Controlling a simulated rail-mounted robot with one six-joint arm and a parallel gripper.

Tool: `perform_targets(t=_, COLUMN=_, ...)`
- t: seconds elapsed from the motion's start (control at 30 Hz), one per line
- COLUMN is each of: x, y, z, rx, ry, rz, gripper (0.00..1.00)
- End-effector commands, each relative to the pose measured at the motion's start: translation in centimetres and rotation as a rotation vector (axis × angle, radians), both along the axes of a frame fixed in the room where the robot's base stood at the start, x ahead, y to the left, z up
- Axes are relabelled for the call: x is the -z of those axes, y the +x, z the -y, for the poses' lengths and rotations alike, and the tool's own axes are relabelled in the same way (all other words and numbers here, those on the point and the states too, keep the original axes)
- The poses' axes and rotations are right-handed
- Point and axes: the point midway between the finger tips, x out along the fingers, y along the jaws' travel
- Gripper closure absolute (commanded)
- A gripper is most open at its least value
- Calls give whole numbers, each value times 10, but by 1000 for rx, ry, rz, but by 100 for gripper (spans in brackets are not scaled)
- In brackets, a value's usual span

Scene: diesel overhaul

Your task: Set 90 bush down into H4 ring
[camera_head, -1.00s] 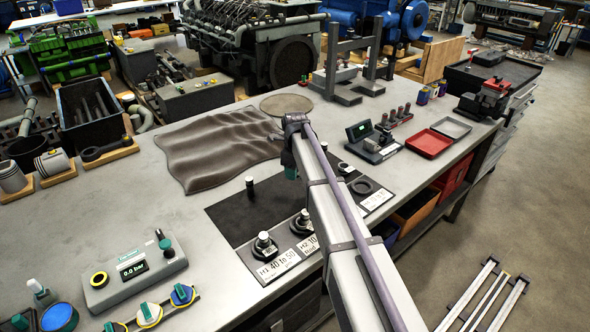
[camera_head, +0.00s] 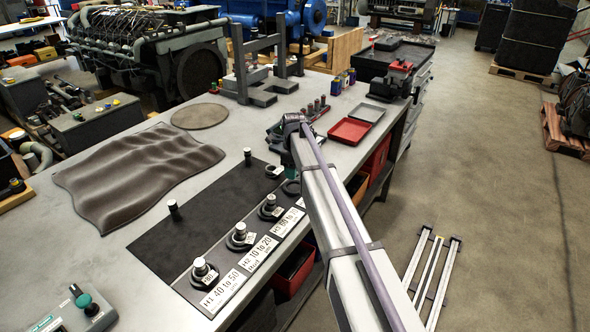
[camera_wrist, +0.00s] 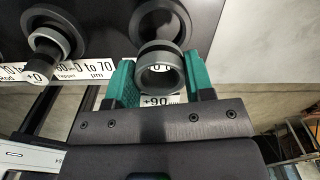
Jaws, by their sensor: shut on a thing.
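In the wrist view the 90 bush (camera_wrist: 161,67), a short grey hollow cylinder, sits between the green jaws of my gripper (camera_wrist: 161,80), which is shut on it. A +90 tag shows just below it. The H4 ring (camera_wrist: 187,25), dark and round with an open hole, lies on the dark mat just above the bush in the picture; the bush overlaps its near edge. I cannot tell the height between them.
The H3 ring (camera_wrist: 75,40) with a bush in it lies left of H4. In the head view the H1 (camera_head: 206,280) and H2 (camera_head: 240,243) rings also hold bushes. Dark pegs (camera_head: 173,210) stand on the mat. A red tray (camera_head: 349,131) lies beyond my arm.

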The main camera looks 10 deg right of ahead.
Motion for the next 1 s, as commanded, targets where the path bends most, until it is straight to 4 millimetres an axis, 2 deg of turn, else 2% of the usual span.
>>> perform_targets(t=0.6, x=55, y=0, z=0, rx=1, ry=0, rz=0, gripper=76)
perform_targets(t=1.0, x=61, y=-2, z=0, rx=0, ry=-1, rz=-3, gripper=76)
